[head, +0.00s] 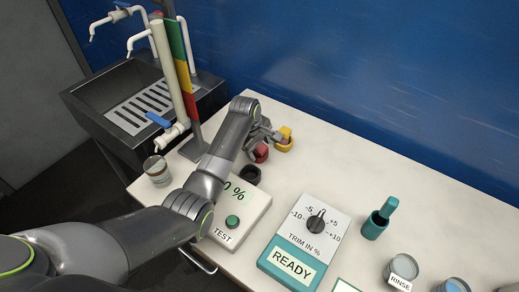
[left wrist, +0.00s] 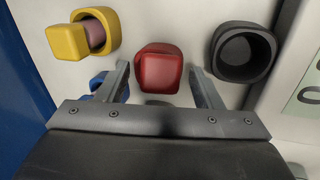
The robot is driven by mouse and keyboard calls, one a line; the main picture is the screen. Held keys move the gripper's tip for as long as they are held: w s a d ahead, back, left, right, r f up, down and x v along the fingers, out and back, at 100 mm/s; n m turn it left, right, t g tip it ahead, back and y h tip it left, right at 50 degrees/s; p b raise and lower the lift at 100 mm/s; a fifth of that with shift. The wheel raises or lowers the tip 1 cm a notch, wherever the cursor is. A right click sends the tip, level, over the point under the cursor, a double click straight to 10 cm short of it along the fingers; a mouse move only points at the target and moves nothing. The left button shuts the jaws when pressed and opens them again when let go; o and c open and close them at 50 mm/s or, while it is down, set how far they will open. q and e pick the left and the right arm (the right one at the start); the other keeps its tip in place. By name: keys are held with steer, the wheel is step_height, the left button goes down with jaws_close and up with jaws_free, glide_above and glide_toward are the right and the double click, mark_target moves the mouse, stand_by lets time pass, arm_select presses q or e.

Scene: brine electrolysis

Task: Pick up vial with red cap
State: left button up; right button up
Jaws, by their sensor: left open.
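The red cap of the vial (left wrist: 160,70) sits between the two fingers of my left gripper (left wrist: 162,85) in the left wrist view. The fingers are open, with a gap on each side of the cap. In the head view the red cap (head: 261,152) shows just beside my left gripper (head: 262,135). The vial's body is mostly hidden below the cap. My right gripper is not in view.
A yellow-capped vial (head: 284,138) stands to one side of the red cap, and an empty black holder (head: 250,174) to the other. Something blue (left wrist: 97,82) is close to one finger. A test box (head: 240,205) and a trim panel (head: 305,240) lie nearer.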

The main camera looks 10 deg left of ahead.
arm_select(q)
steer(key=shift+f, duration=0.1)
steer(key=c, duration=1.1)
